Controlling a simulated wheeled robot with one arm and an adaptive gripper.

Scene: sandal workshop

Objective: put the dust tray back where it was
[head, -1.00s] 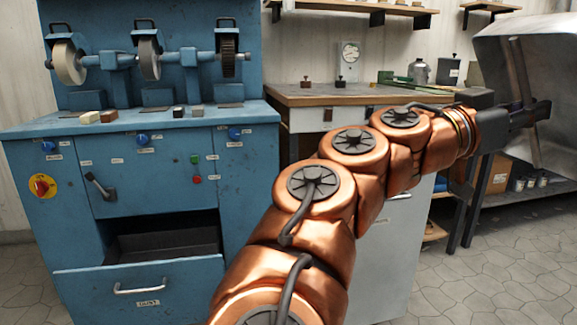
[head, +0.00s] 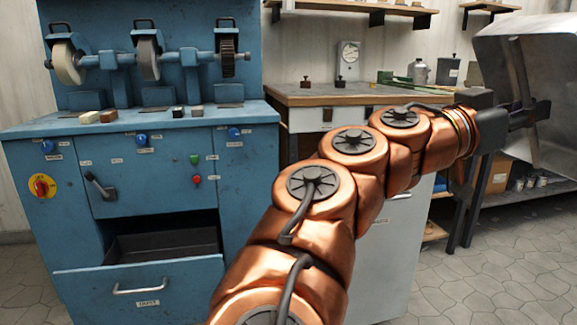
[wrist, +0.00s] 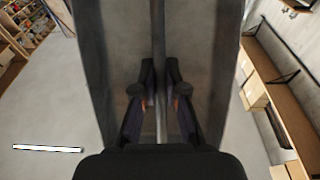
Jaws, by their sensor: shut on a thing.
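The dust tray (head: 543,70) is a large grey metal pan, held up and tilted at the right edge of the head view, partly cut off by the frame. In the wrist view the tray (wrist: 115,50) fills the middle. My gripper (head: 537,112) is shut on the tray's narrow bar; in the wrist view both fingers of my gripper (wrist: 160,92) stand on either side of it. In the blue cabinet, a labelled drawer (head: 140,287) is pulled open, and its dark inside looks empty.
The blue grinding cabinet (head: 60,215) has wheels, a lever and buttons. A wooden-topped bench (head: 330,97) stands right of it, holding a scale and cans. A low shelf (head: 530,193) with small tins is below the tray. The tiled floor (head: 490,285) at lower right is clear.

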